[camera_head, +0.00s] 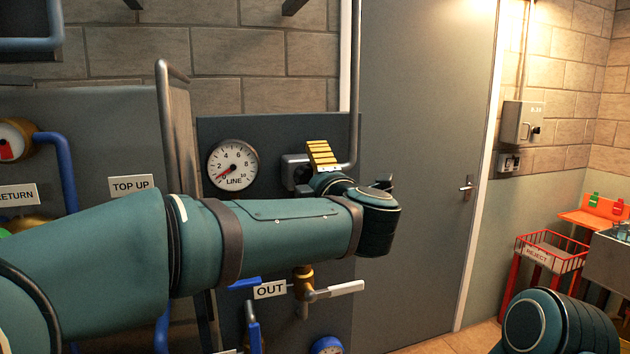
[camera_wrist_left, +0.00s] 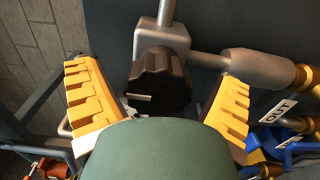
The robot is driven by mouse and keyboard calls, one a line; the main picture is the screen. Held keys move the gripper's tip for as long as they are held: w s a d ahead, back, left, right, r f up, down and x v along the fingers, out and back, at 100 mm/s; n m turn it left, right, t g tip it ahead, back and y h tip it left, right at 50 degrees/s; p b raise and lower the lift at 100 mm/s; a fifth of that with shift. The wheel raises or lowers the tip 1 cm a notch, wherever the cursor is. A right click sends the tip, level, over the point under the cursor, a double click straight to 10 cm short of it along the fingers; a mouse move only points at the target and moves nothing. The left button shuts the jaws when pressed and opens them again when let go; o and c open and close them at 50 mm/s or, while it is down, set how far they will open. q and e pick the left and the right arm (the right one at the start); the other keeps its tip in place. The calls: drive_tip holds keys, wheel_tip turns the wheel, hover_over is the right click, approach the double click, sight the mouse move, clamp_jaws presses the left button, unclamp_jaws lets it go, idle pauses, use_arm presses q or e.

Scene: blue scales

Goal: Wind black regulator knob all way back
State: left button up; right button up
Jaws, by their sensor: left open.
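The black regulator knob (camera_wrist_left: 165,78) shows in the left wrist view, round and ridged, with a pale pointer line on its face pointing to the left. It sits on a grey regulator body (camera_wrist_left: 160,40) joined to metal pipes. My left gripper (camera_wrist_left: 157,92) is open, with one yellow ridged finger on each side of the knob and visible gaps between. In the head view one yellow finger of my left gripper (camera_head: 321,154) shows in front of the regulator body (camera_head: 294,171); the knob is mostly hidden there. My right gripper is out of view.
The LINE gauge (camera_head: 232,164) has a red needle at its low end. Below are the OUT sign (camera_head: 270,290) and a valve with a pale lever (camera_head: 335,290). A vertical pipe (camera_head: 356,80) rises beside the regulator. A red REJECT basket (camera_head: 551,254) stands at far right.

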use_arm(q)
drive_tip(key=v, duration=1.2)
